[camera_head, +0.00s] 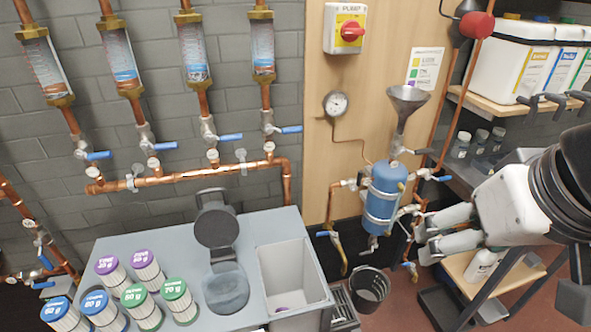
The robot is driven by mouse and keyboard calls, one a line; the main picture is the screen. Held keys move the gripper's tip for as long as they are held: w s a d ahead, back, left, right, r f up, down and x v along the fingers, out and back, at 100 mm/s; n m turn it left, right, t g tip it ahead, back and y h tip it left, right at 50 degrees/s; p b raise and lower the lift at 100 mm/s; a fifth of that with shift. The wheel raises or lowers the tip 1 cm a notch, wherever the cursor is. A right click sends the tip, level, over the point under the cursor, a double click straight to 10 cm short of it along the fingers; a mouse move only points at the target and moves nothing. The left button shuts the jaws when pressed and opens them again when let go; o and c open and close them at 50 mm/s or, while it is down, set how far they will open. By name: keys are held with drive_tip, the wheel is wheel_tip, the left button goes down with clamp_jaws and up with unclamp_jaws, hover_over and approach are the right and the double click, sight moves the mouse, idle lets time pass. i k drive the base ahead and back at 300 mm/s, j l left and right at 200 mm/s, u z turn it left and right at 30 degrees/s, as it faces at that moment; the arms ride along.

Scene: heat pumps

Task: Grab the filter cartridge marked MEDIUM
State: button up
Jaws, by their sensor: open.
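Several white pleated filter cartridges stand on the grey counter at the lower left. Two have green caps: one at the centre (142,307) and one to its right (179,300). Two have purple caps, one at left (115,273) and one at right (148,269). Two have blue caps, one at the left edge (63,314) and one beside it (103,309). The cap words are too small to read surely, so I cannot tell which is MEDIUM. My gripper (424,238) is open and empty at the right, far from the cartridges.
The grey counter (265,224) has an open dark-lidded round housing (226,285) and a square bin (293,272) with something purple inside. A blue tank (384,195) with copper pipes and a funnel (408,98) stands between the counter and my gripper. A black bucket (369,290) is below.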

sight(135, 298)
drive_tip(key=u, duration=1.5)
drive_tip(key=i+j+z, duration=0.2)
drive_tip(key=j, duration=0.15)
drive_tip(key=i+j+z, duration=0.15)
drive_tip(key=j, duration=0.2)
